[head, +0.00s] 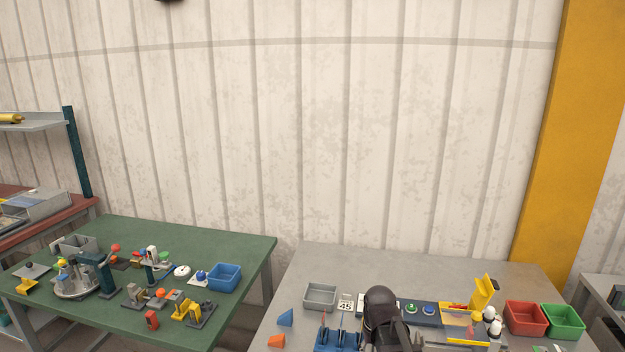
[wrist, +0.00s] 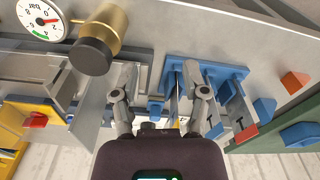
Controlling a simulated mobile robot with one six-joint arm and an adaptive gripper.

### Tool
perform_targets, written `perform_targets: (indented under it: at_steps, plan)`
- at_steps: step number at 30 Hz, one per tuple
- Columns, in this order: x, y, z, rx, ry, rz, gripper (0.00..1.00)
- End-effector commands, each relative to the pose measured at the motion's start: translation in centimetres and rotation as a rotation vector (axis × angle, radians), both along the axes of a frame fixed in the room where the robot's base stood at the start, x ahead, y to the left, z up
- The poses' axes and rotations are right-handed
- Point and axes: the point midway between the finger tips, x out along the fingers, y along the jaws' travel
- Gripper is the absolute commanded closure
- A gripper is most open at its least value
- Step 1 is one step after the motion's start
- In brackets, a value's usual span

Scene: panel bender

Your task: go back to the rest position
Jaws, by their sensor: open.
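My gripper (wrist: 157,82) shows in the wrist view with its two grey fingers spread apart and nothing seen between them. It is above the grey bench, over the edge of a blue fixture (wrist: 235,72) with upright metal plates. I cannot tell how high it is or whether a finger touches the fixture. In the head view the black top of my arm stands at the bottom, right of the blue fixture (head: 337,340). My fingers are hidden there.
A brass cylinder (wrist: 97,50) and a pressure gauge (wrist: 40,18) are close by on the left in the wrist view. On the grey bench (head: 330,262) are a grey bin (head: 320,297), a button panel (head: 427,322), a red bin (head: 525,318) and a green bin (head: 563,321).

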Motion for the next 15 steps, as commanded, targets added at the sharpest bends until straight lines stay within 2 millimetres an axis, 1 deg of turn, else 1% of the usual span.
perform_targets:
  at_steps: [1,3,6,10,15]
  plan:
    - [-2.7,-0.1,-0.7,0.001,0.011,0.002,0.42]
    - [-4.9,-0.6,-1.1,0.001,0.027,-0.002,0.42]
    - [-7.2,-0.9,-1.5,0.002,0.044,-0.002,0.42]
    - [-8.6,-1.1,-1.6,0.003,0.056,-0.001,0.42]
    - [-8.7,-1.1,-1.6,0.003,0.059,-0.001,0.42]
